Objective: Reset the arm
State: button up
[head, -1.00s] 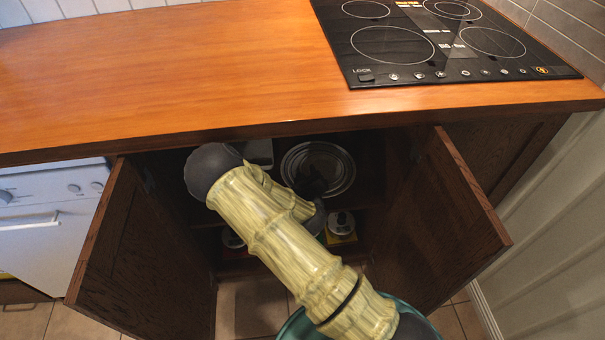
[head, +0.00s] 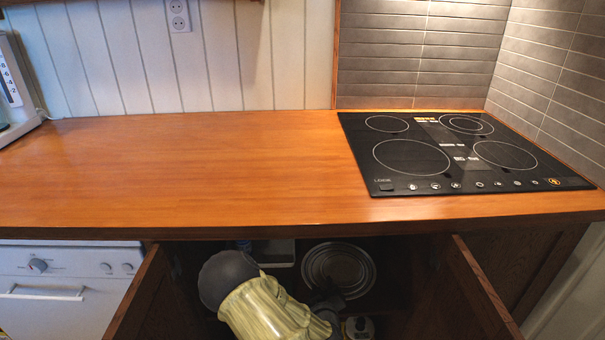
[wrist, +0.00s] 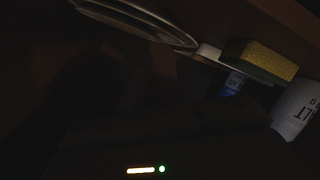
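My arm reaches down into the open cabinet under the counter, in the lower middle of the head view. My gripper is not clear there, as the arm and the dark interior hide it. In the wrist view a dark housing of my gripper (wrist: 146,169) with small lit lamps shows at the bottom. Its fingers cannot be made out, nor whether it holds anything. Round metal plates or pans (head: 338,268) lie in the cabinet beside my arm. Their rims also show at the top of the wrist view (wrist: 135,17).
Two open cabinet doors, left (head: 150,295) and right (head: 470,290), flank my arm. The wooden counter (head: 200,170) above is clear left of the black cooktop (head: 440,155). The wrist view shows a yellow sponge (wrist: 268,60) and a white labelled container (wrist: 298,108).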

jog(key=shift+s+d+r+m+g+h, duration=0.1)
jog(key=shift+d+r+m+g+h, duration=0.25)
jog(key=shift+d+m, duration=0.2)
jog(key=s+d+r+m+g+y, duration=0.1)
jog(key=s+d+r+m+g, duration=0.3)
jog(key=s+r, duration=0.6)
jog(key=s+d+r+m+g+y, duration=0.1)
jog(key=s+d+r+g, duration=0.1)
jog(key=s+r+g, duration=0.8)
notch_tip(320, 180, up, 29)
jog(key=s+t+p, duration=0.2)
jog(key=t+p, duration=0.1)
jog(key=p, duration=2.9)
jog(key=shift+a, duration=0.3)
jog(key=shift+f, duration=0.1)
